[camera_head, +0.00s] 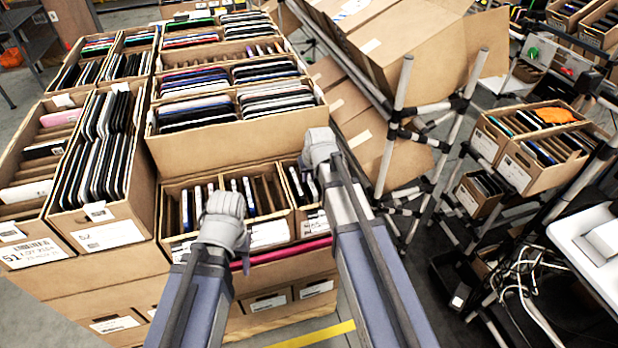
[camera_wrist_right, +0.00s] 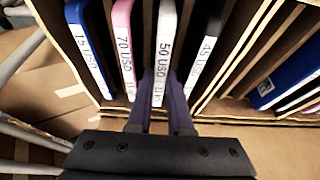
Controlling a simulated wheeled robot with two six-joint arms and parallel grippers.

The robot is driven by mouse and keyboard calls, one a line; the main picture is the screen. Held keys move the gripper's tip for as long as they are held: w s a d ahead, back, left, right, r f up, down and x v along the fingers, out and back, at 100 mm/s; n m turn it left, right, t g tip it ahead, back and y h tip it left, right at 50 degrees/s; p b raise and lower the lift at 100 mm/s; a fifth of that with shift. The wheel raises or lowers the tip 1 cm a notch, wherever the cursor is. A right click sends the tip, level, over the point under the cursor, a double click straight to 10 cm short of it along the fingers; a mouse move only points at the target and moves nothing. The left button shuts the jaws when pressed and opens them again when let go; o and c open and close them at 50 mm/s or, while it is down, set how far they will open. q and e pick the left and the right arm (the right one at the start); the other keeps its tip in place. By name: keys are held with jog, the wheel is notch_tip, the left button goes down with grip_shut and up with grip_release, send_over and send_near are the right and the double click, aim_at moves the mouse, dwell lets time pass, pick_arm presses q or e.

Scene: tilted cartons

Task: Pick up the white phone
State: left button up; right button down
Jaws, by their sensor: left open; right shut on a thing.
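The white phone (camera_wrist_right: 165,38) stands upright in a slot of a cardboard carton in the right wrist view, its edge labelled "50 USD". My right gripper (camera_wrist_right: 162,98) is shut on its near end, one dark finger on each side. In the head view my right gripper (camera_head: 320,150) is at the right front of the carton stack, and I cannot make out the white phone there. My left gripper (camera_head: 225,210) is open, over the front carton (camera_head: 175,213); its fingertips are hard to see and nothing shows in it.
Beside the white phone stand a pink phone (camera_wrist_right: 124,42) and a blue phone (camera_wrist_right: 85,45) on the left, and a dark-faced phone (camera_wrist_right: 206,60) on the right. Carton dividers are close. Large tilted cartons (camera_head: 415,45) on a pipe rack (camera_head: 393,120) stand right of my right arm.

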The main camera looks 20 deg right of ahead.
aim_at(309, 178)
pick_arm(q)
notch_tip(309, 178, up, 10)
jog(key=p, duration=0.9)
jog(key=shift+f, duration=0.25)
pick_arm(e)
notch_tip(309, 178, up, 10)
jog(key=shift+f, duration=0.25)
pick_arm(q)
jog(key=shift+a, duration=0.1)
pick_arm(e)
jog(key=shift+a, duration=0.1)
